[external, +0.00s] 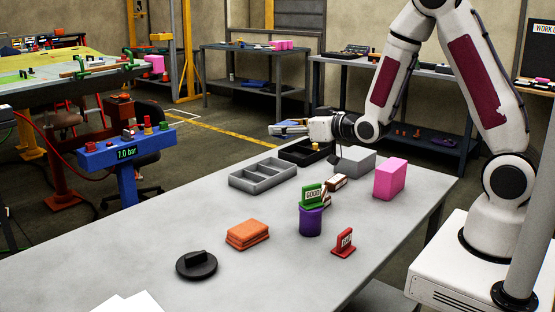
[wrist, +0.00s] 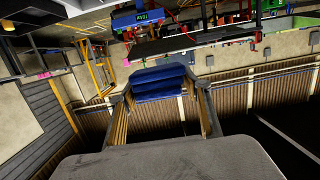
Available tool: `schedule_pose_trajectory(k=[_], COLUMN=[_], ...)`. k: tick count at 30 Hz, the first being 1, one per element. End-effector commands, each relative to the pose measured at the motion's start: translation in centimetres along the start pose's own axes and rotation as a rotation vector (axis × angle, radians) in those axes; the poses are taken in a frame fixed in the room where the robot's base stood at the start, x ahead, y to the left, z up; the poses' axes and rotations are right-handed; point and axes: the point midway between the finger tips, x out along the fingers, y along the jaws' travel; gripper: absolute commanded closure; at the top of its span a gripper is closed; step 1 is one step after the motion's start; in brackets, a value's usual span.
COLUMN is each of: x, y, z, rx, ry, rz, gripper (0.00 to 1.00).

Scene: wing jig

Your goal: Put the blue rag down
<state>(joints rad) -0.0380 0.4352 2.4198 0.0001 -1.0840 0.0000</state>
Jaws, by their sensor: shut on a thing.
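The blue rag (wrist: 160,82) is a folded dark blue cloth between the two fingers of my gripper (wrist: 160,100) in the wrist view. In the external view, my gripper (external: 281,130) is held level above the far edge of the grey table and points left. A small part of the blue rag (external: 291,125) shows at its fingers there. The gripper is shut on the rag, and the rag is clear of the tabletop.
The grey table (external: 150,240) holds a grey divided tray (external: 263,175), a black tray (external: 303,152), a grey box (external: 354,160), a pink block (external: 390,180), a purple cup (external: 311,222), folded orange cloths (external: 248,235) and a black disc (external: 196,266). The left front is mostly bare.

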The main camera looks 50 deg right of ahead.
Motion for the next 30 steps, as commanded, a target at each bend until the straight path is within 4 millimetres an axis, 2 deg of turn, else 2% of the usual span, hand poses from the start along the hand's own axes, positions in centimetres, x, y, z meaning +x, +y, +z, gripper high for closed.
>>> schedule_pose_trajectory(k=[8,18,30], x=[-0.2,-1.5,-3.9], y=[-6.8,-15.2,-22.8], z=[1.6,4.5,7.8], rx=[-0.023,-0.049,-0.063], ry=[-0.003,-0.002,-0.002], rz=[-0.112,-0.236,-0.306], gripper=[0.73,0.73,0.73])
